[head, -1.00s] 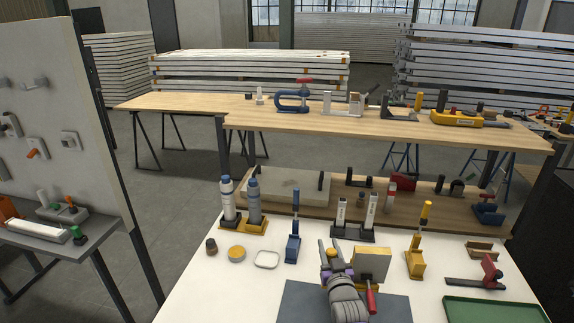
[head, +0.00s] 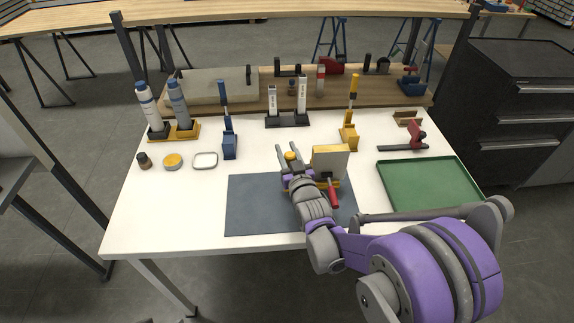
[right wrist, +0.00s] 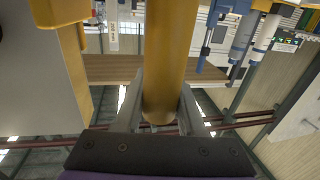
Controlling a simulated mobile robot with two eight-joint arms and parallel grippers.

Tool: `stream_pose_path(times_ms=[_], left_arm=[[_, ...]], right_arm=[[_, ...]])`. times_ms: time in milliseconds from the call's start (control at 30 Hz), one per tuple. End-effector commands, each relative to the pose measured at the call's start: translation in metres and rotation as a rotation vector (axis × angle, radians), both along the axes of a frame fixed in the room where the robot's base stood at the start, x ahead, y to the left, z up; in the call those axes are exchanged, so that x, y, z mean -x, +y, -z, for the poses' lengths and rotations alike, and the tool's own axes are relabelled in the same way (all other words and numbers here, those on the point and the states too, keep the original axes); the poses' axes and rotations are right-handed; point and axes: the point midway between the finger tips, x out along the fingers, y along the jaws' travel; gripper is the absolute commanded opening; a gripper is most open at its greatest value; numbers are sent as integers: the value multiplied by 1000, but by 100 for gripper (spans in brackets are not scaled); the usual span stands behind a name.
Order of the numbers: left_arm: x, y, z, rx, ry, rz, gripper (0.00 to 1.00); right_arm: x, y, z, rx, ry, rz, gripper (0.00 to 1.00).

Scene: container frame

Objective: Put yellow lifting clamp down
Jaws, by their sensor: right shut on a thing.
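The yellow lifting clamp (head: 330,163) shows in the head view as a yellow-edged block with a pale flat face and a red handle (head: 333,192) at its lower front. It is over the back right part of the dark grey mat. My right gripper (head: 289,155) is just left of the block, shut on the clamp's upright yellow round part. In the right wrist view this yellow bar (right wrist: 168,60) runs between the fingers. The gripper hides the clamp's underside, so I cannot tell whether it touches the mat. My left gripper is not in view.
The dark grey mat (head: 258,212) lies on the white table (head: 160,215), with bare room to its left. A green tray (head: 430,185) is at the right. A blue clamp (head: 229,145), a yellow-handled clamp (head: 349,137) and a black stand (head: 288,121) stand behind.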

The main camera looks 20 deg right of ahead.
Motion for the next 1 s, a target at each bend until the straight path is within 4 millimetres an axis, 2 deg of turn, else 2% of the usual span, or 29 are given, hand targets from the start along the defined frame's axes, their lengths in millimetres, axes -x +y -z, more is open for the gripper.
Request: stream_pose_path(times_ms=[333, 800, 833, 967, 1000], left_arm=[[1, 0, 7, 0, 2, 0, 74], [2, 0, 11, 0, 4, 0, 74], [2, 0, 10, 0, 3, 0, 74], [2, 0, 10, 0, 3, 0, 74], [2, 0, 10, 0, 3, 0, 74]], right_arm=[[0, 0, 36, 2, -3, 0, 0], [0, 0, 44, 2, -3, 0, 0], [0, 0, 44, 0, 0, 0, 44], [0, 0, 43, 0, 0, 0, 68], [0, 0, 43, 0, 0, 0, 69]])
